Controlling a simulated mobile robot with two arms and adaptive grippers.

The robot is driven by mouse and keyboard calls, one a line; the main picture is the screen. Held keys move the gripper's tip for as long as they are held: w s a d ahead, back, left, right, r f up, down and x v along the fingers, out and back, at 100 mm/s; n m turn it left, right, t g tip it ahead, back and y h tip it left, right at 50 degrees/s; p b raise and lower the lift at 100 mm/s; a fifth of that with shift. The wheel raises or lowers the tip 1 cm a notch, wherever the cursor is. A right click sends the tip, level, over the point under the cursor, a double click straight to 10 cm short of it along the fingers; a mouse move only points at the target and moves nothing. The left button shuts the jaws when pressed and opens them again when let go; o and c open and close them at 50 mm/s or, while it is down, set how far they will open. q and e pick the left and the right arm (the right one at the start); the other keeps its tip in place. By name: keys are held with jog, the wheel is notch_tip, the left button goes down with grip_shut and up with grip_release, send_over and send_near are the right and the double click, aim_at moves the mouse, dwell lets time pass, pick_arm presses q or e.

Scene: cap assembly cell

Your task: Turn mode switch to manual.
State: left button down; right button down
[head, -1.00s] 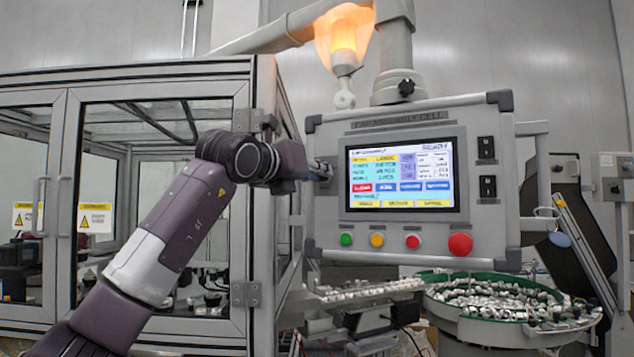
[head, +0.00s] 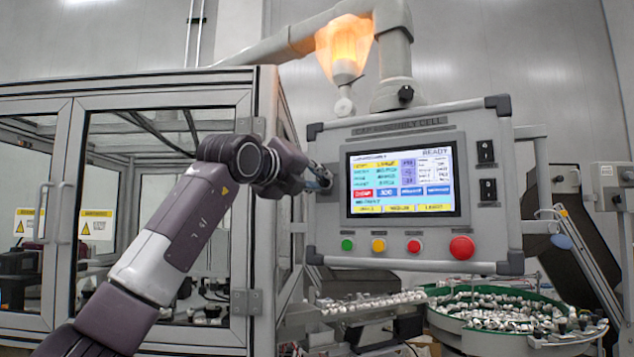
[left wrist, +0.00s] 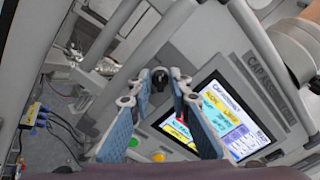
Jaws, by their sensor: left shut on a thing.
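The mode switch is a small black knob (left wrist: 160,79) at the left side of the grey control panel (head: 330,235). In the left wrist view it sits between the fingertips of my left gripper (left wrist: 159,86). The gripper is shut on the knob, with a blue-padded finger on each side. In the head view my left gripper (head: 319,181) reaches the panel's left edge beside the screen (head: 402,180). There the fingers and wrist mostly hide the switch, and I cannot read its position. My right gripper is not in view.
Green (head: 347,244), yellow (head: 378,245) and red buttons (head: 414,246) and a larger red button (head: 461,248) line the panel's lower edge. Two black rocker switches are at its right. A glazed enclosure (head: 255,200) stands close behind my left arm. A green-rimmed parts bowl (head: 560,302) stands below right.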

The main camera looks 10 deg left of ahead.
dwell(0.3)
pick_arm(q)
jog(key=c, duration=1.8)
grip_release()
jog(key=v, duration=1.2)
